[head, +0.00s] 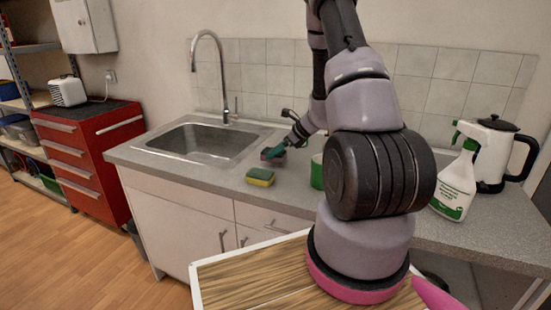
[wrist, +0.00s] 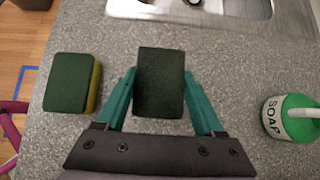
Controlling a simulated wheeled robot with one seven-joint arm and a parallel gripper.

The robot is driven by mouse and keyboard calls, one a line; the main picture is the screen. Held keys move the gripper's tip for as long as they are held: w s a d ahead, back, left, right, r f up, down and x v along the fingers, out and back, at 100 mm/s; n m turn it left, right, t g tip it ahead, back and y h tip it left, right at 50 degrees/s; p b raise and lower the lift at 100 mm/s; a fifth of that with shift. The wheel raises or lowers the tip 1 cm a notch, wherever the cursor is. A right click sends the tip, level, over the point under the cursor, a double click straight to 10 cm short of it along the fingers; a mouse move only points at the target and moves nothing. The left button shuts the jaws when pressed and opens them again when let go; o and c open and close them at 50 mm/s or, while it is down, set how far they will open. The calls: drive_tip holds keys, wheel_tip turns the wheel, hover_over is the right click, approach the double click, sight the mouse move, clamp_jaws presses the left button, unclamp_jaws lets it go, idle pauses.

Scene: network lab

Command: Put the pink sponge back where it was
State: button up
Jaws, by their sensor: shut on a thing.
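My gripper (wrist: 159,92) has its two teal fingers closed on the sides of a sponge with a dark top (wrist: 160,80). In the head view a purplish-pink side of this pink sponge (head: 266,155) shows beside the teal fingers of my gripper (head: 276,152). It is at or just above the grey counter, right of the sink; I cannot tell whether it touches. A second sponge, yellow with a dark green top (head: 260,177), lies on the counter nearer the front. In the wrist view this yellow sponge (wrist: 71,83) is left of my gripper, apart from it.
A green soap bottle (wrist: 291,118) stands right of my gripper; in the head view my arm partly hides it. The sink (head: 205,140) lies to the left. A spray bottle (head: 456,185) and a kettle (head: 492,150) stand at the right. Counter between the sponges is clear.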

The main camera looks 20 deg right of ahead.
wheel_tip(320, 180, down, 2)
drive_tip(key=shift+f, duration=0.25)
drive_tip(key=o, duration=1.4)
